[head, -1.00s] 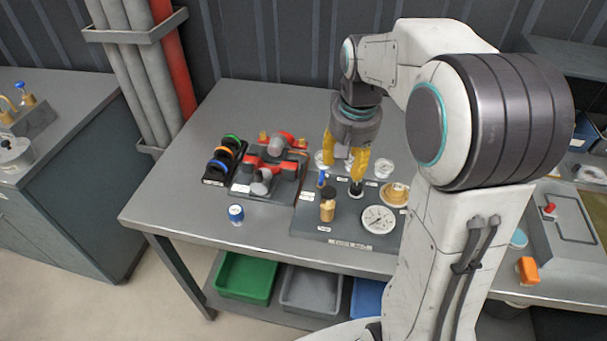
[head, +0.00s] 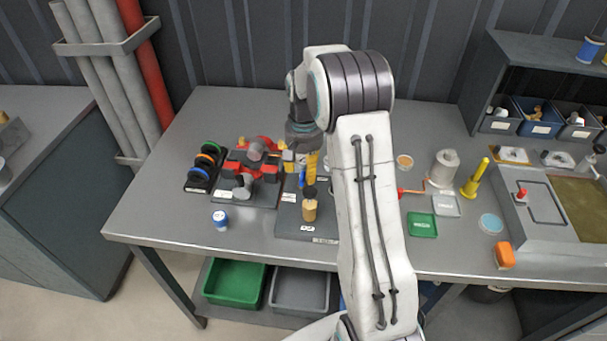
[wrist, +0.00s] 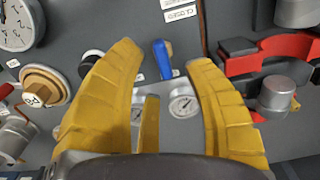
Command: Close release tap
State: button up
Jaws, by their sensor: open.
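The release tap shows as a blue lever handle (wrist: 163,58) in the wrist view, near a white label reading CLOSED (wrist: 180,13). In the head view the blue handle (head: 302,177) is partly hidden by my yellow fingers. My gripper (head: 312,166) is over the panel board, beside the handle as seen there. In the wrist view my gripper (wrist: 163,54) is open, with the blue handle in the gap between the fingertips. Whether any finger touches it I cannot tell.
Red pipe fittings (head: 252,160) are to the left. A blue-and-white can (head: 220,219) stands on the bench.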

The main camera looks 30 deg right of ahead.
jog(key=shift+f, duration=1.3)
jog(key=shift+o, duration=0.3)
grip_shut()
